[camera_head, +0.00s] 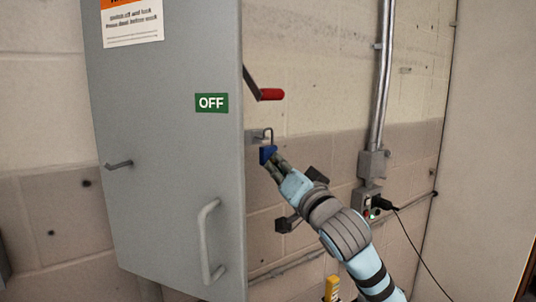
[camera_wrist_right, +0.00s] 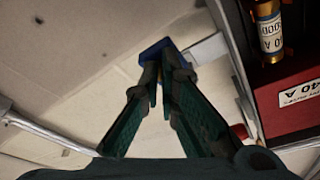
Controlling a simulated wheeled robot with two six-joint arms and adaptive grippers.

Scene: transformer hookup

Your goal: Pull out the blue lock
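The blue lock (camera_head: 266,154) hangs by its shackle on a metal hasp (camera_head: 257,136) at the right side of the grey cabinet (camera_head: 170,190). My right gripper (camera_head: 273,162) reaches up to it from the lower right, and its fingertips meet the lock body. In the right wrist view, the lock (camera_wrist_right: 154,49) shows at the tips of the two dark green fingers (camera_wrist_right: 160,68). The fingers are close together and look shut on it; they hide part of its body. My left gripper is not in view.
A red-handled lever (camera_head: 270,94) sticks out above the lock. A green OFF label (camera_head: 211,102) and a handle (camera_head: 207,240) are on the cabinet front. A conduit and outlet (camera_head: 370,203) are on the wall at right. The wrist view shows a red 40 A box (camera_wrist_right: 290,105) and a fuse (camera_wrist_right: 270,32).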

